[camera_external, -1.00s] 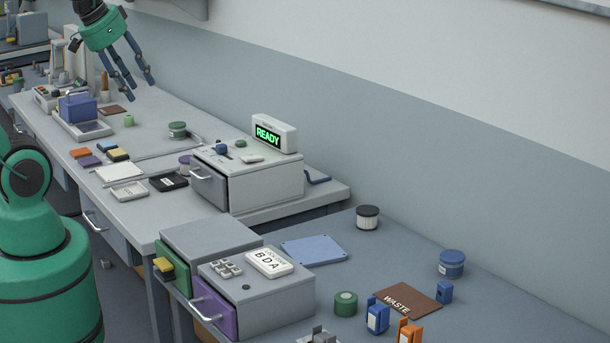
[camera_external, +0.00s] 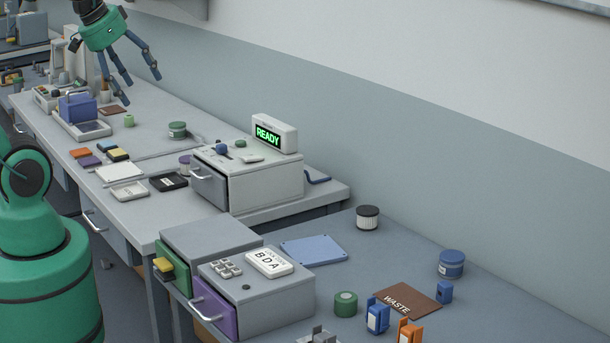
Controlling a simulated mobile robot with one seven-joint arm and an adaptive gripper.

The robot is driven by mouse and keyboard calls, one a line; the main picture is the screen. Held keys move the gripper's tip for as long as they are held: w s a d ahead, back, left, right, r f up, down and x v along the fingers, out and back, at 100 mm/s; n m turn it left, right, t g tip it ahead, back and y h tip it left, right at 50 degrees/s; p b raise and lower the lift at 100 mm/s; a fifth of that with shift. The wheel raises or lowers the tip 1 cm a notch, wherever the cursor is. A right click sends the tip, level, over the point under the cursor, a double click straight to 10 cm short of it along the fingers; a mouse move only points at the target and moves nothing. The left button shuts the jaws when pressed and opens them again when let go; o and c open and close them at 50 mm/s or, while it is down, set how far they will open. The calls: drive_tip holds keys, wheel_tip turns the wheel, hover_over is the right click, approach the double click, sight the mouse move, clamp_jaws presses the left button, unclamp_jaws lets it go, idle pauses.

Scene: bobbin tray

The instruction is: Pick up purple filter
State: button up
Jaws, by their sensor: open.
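The purple filter (camera_external: 184,164) is a small round jar-like piece standing on the far bench. It is partly hidden behind the left side of the grey drawer box with the READY display. My gripper (camera_external: 141,90) is open and empty, high at the upper left above the far bench. It is well apart from the filter, up and to the left of it in the picture.
The grey drawer box (camera_external: 262,188) stands right beside the filter. A green jar (camera_external: 177,130) stands behind the filter, and a black tray (camera_external: 168,182) and white pads (camera_external: 119,172) lie in front.

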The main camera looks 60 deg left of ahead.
drive_tip(key=w+a+f+g+p, duration=0.1)
drive_tip(key=w+a+g, duration=0.1)
drive_tip(key=w+a, duration=0.75)
drive_tip(key=w+a+f+g+p, duration=0.1)
drive_tip(key=w+a, duration=0.5)
drive_tip(key=w, duration=0.7)
drive_tip(key=w+a+f+g+p, duration=0.1)
drive_tip(key=w+a+f, duration=0.3)
drive_tip(key=a+f, duration=0.7)
drive_tip(key=w+a+f+n+g, duration=0.1)
drive_tip(key=w+a+f, duration=0.4)
drive_tip(key=a+f, duration=0.6)
drive_tip(key=a, duration=0.3)
drive_tip(key=shift+w+f+g+p, duration=0.2)
drive_tip(key=shift+f+g+p, duration=0.1)
drive_tip(key=shift+f+p, duration=0.05)
drive_tip(key=shift+f, duration=0.1)
drive_tip(key=shift+f+b, duration=0.35)
drive_tip(key=shift+f, duration=3.8)
